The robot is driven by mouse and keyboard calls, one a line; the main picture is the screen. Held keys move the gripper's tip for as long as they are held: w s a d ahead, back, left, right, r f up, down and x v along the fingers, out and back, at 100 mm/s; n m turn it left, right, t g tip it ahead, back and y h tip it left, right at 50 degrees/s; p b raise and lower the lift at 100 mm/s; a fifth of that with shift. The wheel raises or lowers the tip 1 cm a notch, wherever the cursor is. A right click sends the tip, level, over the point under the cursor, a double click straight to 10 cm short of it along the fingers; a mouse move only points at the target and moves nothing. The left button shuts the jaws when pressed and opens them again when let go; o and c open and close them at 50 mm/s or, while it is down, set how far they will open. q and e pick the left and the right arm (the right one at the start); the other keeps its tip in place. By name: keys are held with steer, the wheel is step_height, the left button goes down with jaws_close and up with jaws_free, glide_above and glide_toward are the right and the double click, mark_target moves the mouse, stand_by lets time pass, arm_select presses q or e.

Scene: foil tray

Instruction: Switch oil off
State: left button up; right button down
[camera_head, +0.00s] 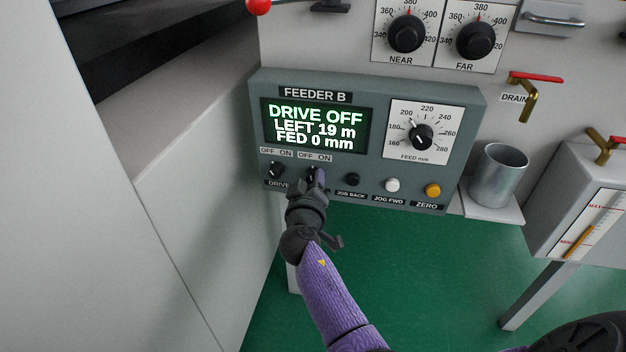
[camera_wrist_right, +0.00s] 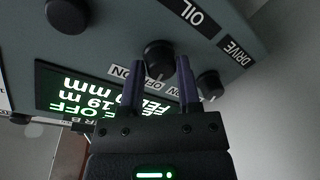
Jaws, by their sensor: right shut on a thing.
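The feeder B panel (camera_head: 380,165) is a grey box on the wall with a lit green display (camera_head: 313,127) reading DRIVE OFF, LEFT 19 m, FED 0 mm. My right gripper (camera_head: 317,178) reaches up to its lower row and covers the oil switch and its label in the head view. In the right wrist view the black oil knob (camera_wrist_right: 160,57) sits between the two fingers of my right gripper (camera_wrist_right: 161,80), which are shut on it. The OIL label (camera_wrist_right: 197,18) shows there. The knob's exact setting is hard to tell. My left gripper is not in view.
The drive knob (camera_head: 276,170) is close to the left of my right gripper. Black, white (camera_head: 392,185) and orange (camera_head: 432,190) buttons lie to the right, below the feed dial (camera_head: 421,137). A metal cup (camera_head: 500,173) stands on a shelf beside the panel.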

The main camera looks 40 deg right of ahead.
steer(key=shift+n+p, duration=0.4)
steer(key=shift+n, duration=1.3)
steer(key=shift+g, duration=0.3)
steer(key=shift+c, duration=1.8)
jaws_free()
steer(key=shift+w+a, duration=0.1)
steer(key=shift+o, duration=0.3)
